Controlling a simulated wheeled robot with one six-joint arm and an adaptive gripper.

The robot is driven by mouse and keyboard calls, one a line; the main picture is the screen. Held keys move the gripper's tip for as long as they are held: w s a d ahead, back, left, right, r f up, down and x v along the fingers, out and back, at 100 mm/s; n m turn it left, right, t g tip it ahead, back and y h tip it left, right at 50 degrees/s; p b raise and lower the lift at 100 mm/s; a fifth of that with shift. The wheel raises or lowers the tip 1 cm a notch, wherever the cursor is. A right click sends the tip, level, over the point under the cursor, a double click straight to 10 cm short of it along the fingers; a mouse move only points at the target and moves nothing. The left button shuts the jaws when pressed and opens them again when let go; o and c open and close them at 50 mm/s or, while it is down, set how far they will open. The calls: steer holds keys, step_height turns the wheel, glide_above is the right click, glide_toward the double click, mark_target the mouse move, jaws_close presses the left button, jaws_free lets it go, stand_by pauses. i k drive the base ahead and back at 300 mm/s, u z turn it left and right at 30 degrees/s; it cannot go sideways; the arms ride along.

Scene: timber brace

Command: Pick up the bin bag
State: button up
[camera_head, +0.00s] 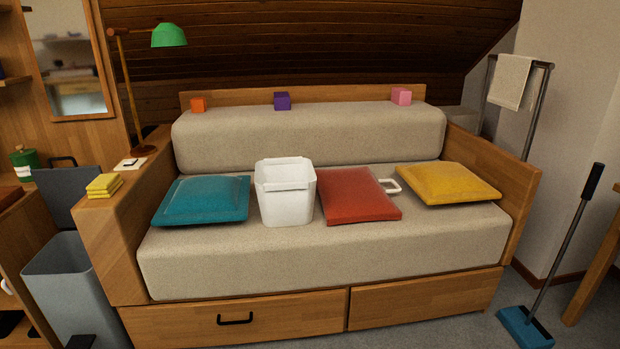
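A white, square, open-topped thing (286,200) stands upright on the sofa seat, between the teal and red cushions. It tapers slightly toward its base. It may be the bin bag, but I cannot tell whether it is a bag or a rigid tub. A grey bin (72,290) stands on the floor at the left, beside the sofa's arm, with its lid (66,192) raised. I cannot make out a bag inside it. My gripper is not in view.
The seat (330,252) also holds a teal cushion (203,199), a red cushion (357,195), a white handle-like loop (391,186) and a yellow cushion (447,184). A green lamp (168,36) stands behind the left arm.

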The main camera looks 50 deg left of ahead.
mark_target(285, 187)
steer(key=u, duration=0.4)
steer(key=i, duration=1.25)
steer(key=u, duration=1.8)
steer(key=i, duration=1.05)
steer(key=u, duration=0.9)
